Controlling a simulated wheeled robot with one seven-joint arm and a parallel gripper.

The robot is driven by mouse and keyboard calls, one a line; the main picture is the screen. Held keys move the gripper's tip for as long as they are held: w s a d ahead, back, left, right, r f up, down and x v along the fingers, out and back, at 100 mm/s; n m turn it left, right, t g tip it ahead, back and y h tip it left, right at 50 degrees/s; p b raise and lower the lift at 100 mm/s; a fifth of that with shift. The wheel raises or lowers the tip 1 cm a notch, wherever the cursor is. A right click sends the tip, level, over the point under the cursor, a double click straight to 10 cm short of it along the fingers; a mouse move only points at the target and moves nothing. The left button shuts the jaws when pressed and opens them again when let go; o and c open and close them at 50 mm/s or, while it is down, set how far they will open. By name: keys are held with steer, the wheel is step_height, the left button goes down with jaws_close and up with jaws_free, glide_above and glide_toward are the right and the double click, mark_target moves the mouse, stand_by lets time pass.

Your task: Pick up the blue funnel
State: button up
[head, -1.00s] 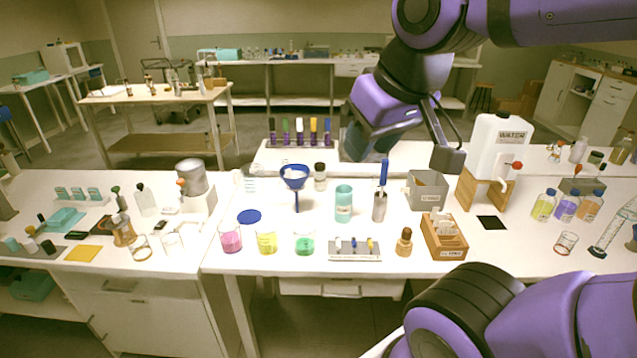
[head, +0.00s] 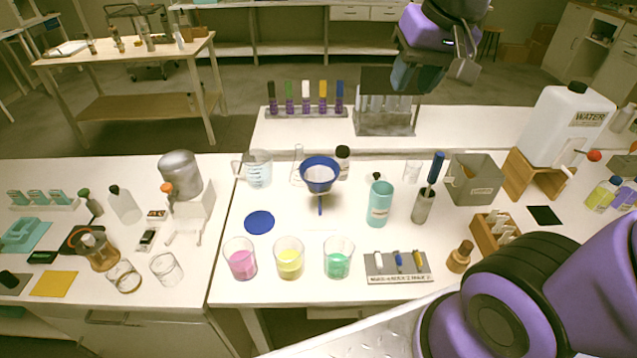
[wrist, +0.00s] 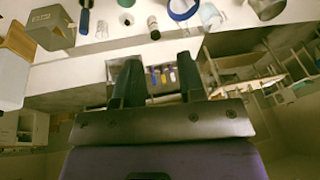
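The blue funnel (head: 320,173) is a wide blue-rimmed cone with a pale inside and a thin blue stem. It stands upright above the white table, left of the teal bottle. In the wrist view, a blue ring at the top edge looks like its rim (wrist: 183,14). My gripper (head: 432,76) is raised beyond the back of the table, to the right of the funnel and well apart from it. Its two dark fingers show spread apart with nothing between them in the wrist view (wrist: 159,84).
A teal bottle (head: 380,204), a glass beaker (head: 258,171) and a brown-glass bottle with a white label (head: 342,160) stand near the funnel. Several coloured beakers line the front. A marker rack (head: 305,110) and a grey rack (head: 385,122) stand on the raised back shelf.

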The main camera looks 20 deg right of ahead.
steer(key=w+a+f+m+g, duration=0.2)
steer(key=w+f, duration=0.6)
steer(key=w, duration=0.3)
steer(key=m+g+h, duration=0.1)
steer(key=m+g, duration=0.1)
steer(key=m, duration=0.1)
glide_above(338, 168)
steer(key=s, duration=0.2)
step_height(338, 168, down, 17)
steer(key=shift+w+a+f, duration=0.1)
steer(key=shift+a+f, duration=0.1)
steer(key=shift+f, duration=1.1)
steer(key=shift+a+f, duration=0.15)
steer(key=shift+f, duration=1.15)
steer(key=shift+c, duration=0.4)
steer(key=shift+t, duration=0.3)
jaws_close()
